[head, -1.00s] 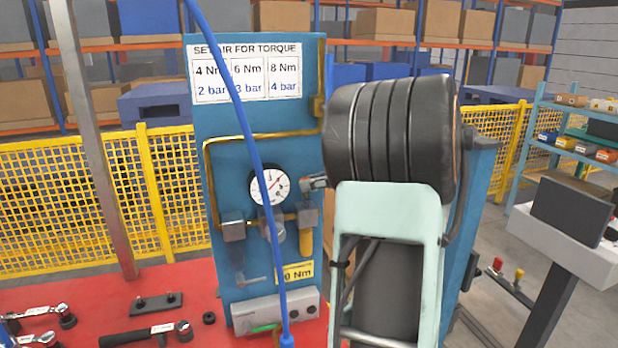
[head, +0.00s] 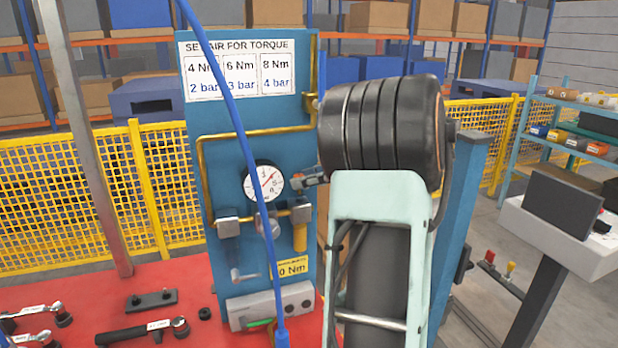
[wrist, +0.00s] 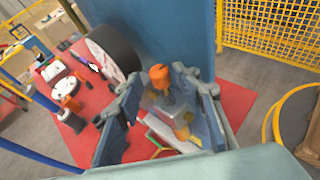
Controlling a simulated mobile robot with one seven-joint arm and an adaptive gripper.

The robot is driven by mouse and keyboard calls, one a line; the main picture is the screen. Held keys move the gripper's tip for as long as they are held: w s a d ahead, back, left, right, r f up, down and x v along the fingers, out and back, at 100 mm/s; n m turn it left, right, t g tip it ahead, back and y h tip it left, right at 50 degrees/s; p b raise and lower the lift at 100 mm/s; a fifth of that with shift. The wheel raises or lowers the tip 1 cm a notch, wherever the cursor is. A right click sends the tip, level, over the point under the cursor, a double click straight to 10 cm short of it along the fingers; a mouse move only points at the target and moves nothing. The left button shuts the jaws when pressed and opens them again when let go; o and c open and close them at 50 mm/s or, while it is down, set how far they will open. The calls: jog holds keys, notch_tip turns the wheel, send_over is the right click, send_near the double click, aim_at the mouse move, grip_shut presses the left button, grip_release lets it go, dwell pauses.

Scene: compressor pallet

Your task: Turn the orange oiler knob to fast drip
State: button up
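The orange oiler knob (wrist: 159,75) shows in the wrist view as a small upright cap on top of the blurred oiler body (wrist: 172,110). My gripper (wrist: 157,92) is open, with one finger to the left of the knob and one to the right. A gap shows on each side, so I see no grip on it. In the head view my gripper (head: 308,179) is just above the oiler (head: 300,235), a grey block with a yellow bowl at the panel's right edge. My arm hides part of this area, and the knob is not clear there.
A blue panel (head: 222,115) carries a pressure gauge (head: 263,181), brass pipes and a torque chart (head: 236,70). A blue hose (head: 243,130) hangs in front. Wrenches (head: 150,331) lie on the red surface (head: 90,295). A yellow mesh fence (head: 75,195) stands behind.

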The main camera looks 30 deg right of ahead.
jog(key=shift+d, duration=0.1)
jog(key=v, duration=0.8)
jog(key=shift+s, duration=0.1)
